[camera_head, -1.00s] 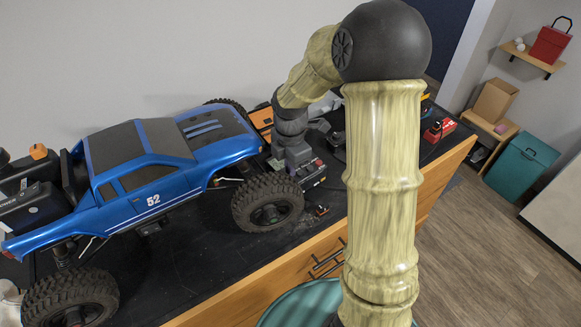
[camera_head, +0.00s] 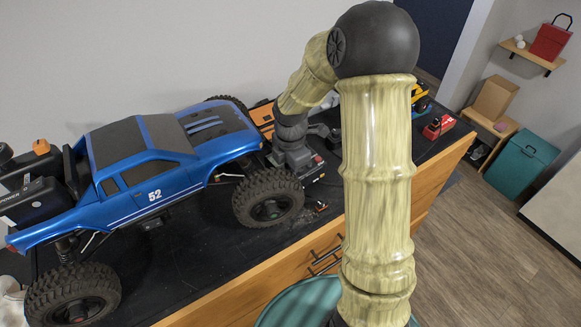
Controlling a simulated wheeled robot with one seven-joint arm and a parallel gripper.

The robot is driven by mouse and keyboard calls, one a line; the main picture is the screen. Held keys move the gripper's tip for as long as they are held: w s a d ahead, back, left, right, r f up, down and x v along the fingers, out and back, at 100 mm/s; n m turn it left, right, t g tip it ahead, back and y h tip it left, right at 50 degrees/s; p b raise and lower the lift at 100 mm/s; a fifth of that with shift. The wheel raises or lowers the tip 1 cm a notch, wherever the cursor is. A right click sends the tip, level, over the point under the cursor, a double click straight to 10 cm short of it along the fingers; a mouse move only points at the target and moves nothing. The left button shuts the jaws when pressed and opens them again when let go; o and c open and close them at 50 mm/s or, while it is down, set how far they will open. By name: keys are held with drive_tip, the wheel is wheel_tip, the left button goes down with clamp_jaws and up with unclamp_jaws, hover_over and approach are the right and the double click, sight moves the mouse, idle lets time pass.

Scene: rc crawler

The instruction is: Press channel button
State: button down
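A small dark device (camera_head: 314,171) with a red part on its top edge sits on the black bench mat, right of the truck's front wheel. It may carry the channel button, but the button itself is too small to make out. My gripper (camera_head: 290,158) points down at the device's left side and overlaps it in the picture. I cannot tell whether they touch. The fingertips are too small and partly hidden to show whether they are open or shut.
A blue crawler truck (camera_head: 165,170) marked 52 fills the left of the black mat (camera_head: 225,250). An orange case (camera_head: 262,115) lies behind my gripper. A red item (camera_head: 437,126) and a yellow item (camera_head: 420,104) stand at the bench's right end. A small part (camera_head: 320,206) lies near the front edge.

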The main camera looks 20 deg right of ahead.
drive_tip(key=shift+s+a+f, duration=0.1)
drive_tip(key=shift+s+f, duration=0.25)
drive_tip(key=shift+f, duration=0.2)
drive_tip(key=shift+w+r+p, duration=0.1)
drive_tip(key=shift+r+p, duration=0.35)
drive_tip(key=shift+p, duration=0.05)
drive_tip(key=r+p, duration=0.4)
drive_tip(key=shift+w+r, duration=0.2)
drive_tip(key=shift+r, duration=0.15)
wheel_tip(320, 180, up, 10)
drive_tip(key=b, duration=0.3)
drive_tip(key=shift+f, duration=0.25)
drive_tip(key=shift+w, duration=0.1)
idle(3.3)
